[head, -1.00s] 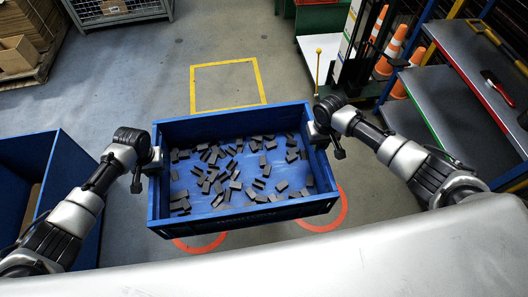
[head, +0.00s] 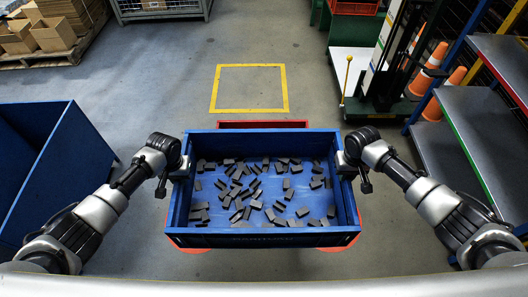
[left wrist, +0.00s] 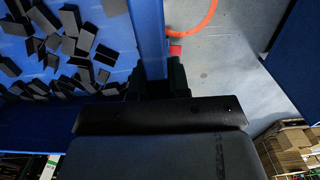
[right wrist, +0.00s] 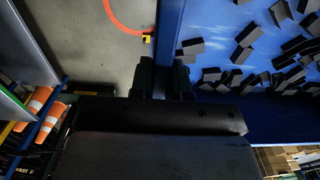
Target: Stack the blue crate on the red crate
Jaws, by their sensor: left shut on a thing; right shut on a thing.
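The blue crate (head: 262,240) is held level in front of me, with several dark stamped parts on its floor. My left gripper (head: 180,168) is shut on its left wall, which also shows in the left wrist view (left wrist: 149,40). My right gripper (head: 345,163) is shut on its right wall, which shows in the right wrist view (right wrist: 170,40). A red rim, which looks like the red crate (head: 262,124), shows just beyond the blue crate's far wall. The rest of it is hidden by the blue crate, and I cannot tell whether they touch.
A large blue bin (head: 50,165) stands at the left. A yellow square (head: 250,111) is marked on clear floor ahead. Another red crate (head: 353,7) is at the back right. Metal shelves (head: 465,120) and orange cones (head: 440,95) stand at the right.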

